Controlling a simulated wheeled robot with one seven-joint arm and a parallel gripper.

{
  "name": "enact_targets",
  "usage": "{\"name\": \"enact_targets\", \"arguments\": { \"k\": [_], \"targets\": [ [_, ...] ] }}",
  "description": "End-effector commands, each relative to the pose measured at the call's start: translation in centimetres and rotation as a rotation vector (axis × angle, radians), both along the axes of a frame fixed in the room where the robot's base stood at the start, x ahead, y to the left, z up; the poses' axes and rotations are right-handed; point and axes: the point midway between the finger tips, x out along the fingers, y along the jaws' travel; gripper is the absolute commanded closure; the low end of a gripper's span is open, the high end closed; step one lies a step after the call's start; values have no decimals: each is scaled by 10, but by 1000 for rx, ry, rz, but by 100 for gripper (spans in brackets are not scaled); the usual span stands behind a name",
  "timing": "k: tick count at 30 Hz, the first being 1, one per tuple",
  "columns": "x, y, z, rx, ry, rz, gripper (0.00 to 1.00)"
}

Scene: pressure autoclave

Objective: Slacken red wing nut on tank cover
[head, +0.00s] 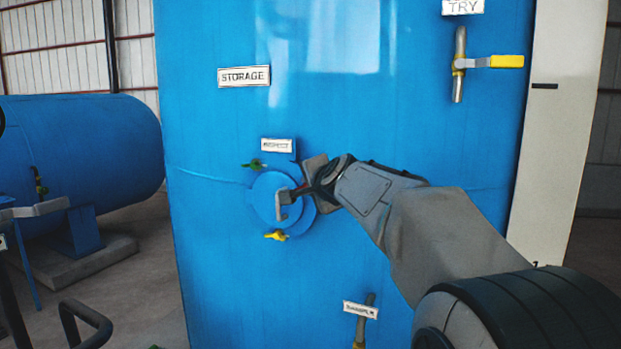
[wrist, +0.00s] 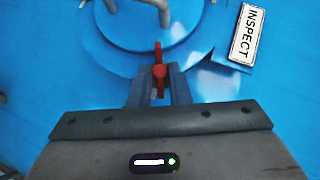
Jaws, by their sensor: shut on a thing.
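The round blue tank cover (head: 267,197) sits on the front of the large blue tank, with a grey handle (head: 285,207) on it. The red wing nut (wrist: 158,70) is at the cover's rim, between the two fingers of my gripper (wrist: 157,86) in the wrist view. My gripper (head: 308,190) is shut on it and reaches the cover from the right in the head view, where it mostly hides the nut. A green wing nut (head: 253,164) is at the cover's upper left and a yellow wing nut (head: 276,235) at its bottom.
An INSPECT label (wrist: 247,34) is above the cover. A STORAGE sign (head: 244,76) is higher up. A yellow-handled valve (head: 490,62) is at the upper right and another valve (head: 363,318) is below. A second blue tank (head: 80,150) lies at the left.

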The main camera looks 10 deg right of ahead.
Motion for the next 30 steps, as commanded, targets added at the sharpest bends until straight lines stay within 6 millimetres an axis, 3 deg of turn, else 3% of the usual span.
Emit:
{"name": "enact_targets", "arguments": {
  "k": [7, 8, 10, 22, 30],
  "targets": [
    [0, 1, -1, -1, 0, 1, 100],
    [0, 1, -1, -1, 0, 1, 78],
    [0, 1, -1, -1, 0, 1, 62],
    [-7, -1, 2, -1, -3, 0, 62],
    [-49, -6, 15, 0, -4, 0, 62]
  ]
}}
